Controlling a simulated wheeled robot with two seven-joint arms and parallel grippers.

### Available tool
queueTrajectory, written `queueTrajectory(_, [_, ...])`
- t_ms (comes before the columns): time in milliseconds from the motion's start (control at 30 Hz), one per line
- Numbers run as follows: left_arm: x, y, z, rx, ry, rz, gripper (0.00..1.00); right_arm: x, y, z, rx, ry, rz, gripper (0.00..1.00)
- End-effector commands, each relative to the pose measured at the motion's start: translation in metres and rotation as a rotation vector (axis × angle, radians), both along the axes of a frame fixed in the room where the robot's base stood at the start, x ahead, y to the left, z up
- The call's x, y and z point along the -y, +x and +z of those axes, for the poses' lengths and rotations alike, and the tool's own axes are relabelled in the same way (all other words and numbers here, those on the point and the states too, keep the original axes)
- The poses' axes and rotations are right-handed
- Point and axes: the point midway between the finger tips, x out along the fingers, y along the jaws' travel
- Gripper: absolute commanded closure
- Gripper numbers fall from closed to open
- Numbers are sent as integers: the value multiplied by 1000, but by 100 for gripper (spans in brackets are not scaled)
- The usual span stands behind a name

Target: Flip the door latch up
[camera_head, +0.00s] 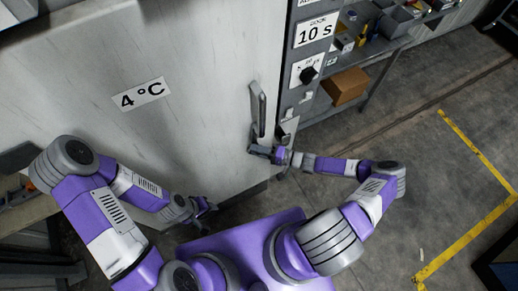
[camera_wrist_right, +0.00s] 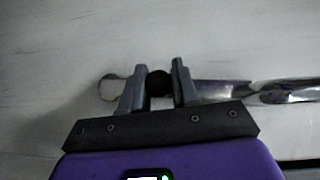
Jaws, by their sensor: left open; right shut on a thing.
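The large pale door (camera_head: 190,60) carries a "4 °C" label. A long upright handle (camera_head: 258,108) is mounted near its right edge. In the right wrist view my right gripper (camera_wrist_right: 159,82) is shut on the door latch, with a dark round part between the fingers. A shiny metal bar of the latch (camera_wrist_right: 215,89) shows to the right, and a ring-shaped metal end (camera_wrist_right: 110,88) to the left. The fingers hide part of it. My left gripper (camera_head: 204,208) is open and empty, low in front of the door.
A grey control panel with a "10 s" sign (camera_head: 314,31) and a black knob (camera_head: 308,74) stands right of the door. A shelf with bins and a cardboard box (camera_head: 345,86) is beyond it.

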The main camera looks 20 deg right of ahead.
Motion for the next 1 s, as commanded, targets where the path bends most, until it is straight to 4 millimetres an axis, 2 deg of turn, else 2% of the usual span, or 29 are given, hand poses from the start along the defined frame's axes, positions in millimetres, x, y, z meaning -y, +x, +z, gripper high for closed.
queueTrajectory(233, [0, 0, 0, 0, 0, 0, 57, -2, 0, 1, 5, 2, 4, 100])
queueTrajectory(267, [0, 0, 0, 0, 0, 0, 57, -2, 0, 2, 5, 2, 4, 69])
queueTrajectory(400, [0, 0, 0, 0, 0, 0, 57, -2, 0, 1, 4, 2, 3, 48])
queueTrajectory(733, [0, 0, -1, 0, 0, 0, 57, 2, -2, 0, 2, -1, 0, 48])
queueTrajectory(1000, [0, 0, -9, 0, 0, 0, 57, 36, -25, 1, 1, -3, -1, 48])
